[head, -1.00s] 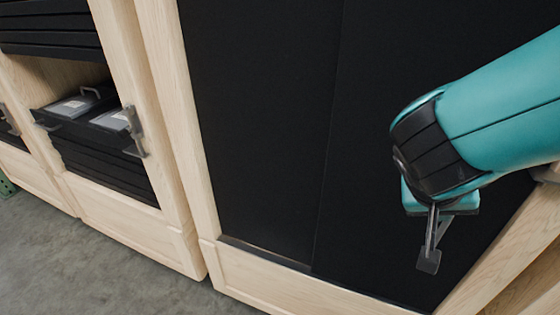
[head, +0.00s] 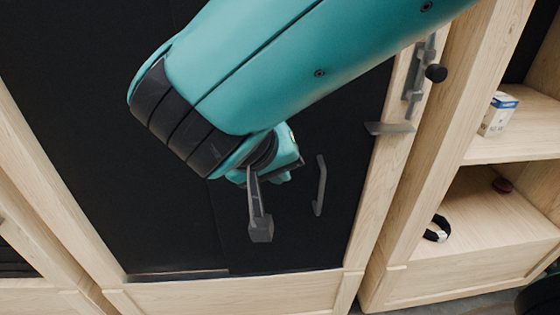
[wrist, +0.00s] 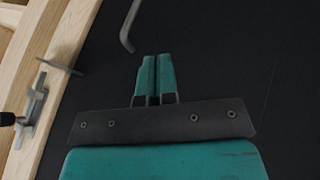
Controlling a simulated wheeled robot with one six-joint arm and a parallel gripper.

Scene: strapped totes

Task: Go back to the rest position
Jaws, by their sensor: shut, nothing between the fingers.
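My gripper (head: 260,235) hangs below my teal arm in the head view, in front of a black panel in a pale wooden frame. In the wrist view my gripper (wrist: 157,62) shows its two teal fingers side by side, shut with nothing between them. A grey bar handle (head: 320,185) on the black panel stands a little to the right of my gripper, apart from it. The same handle also shows above the fingertips in the wrist view (wrist: 129,28).
A grey latch with a black knob (head: 436,73) sits on the wooden post right of the panel. Grey floor shows at the bottom right.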

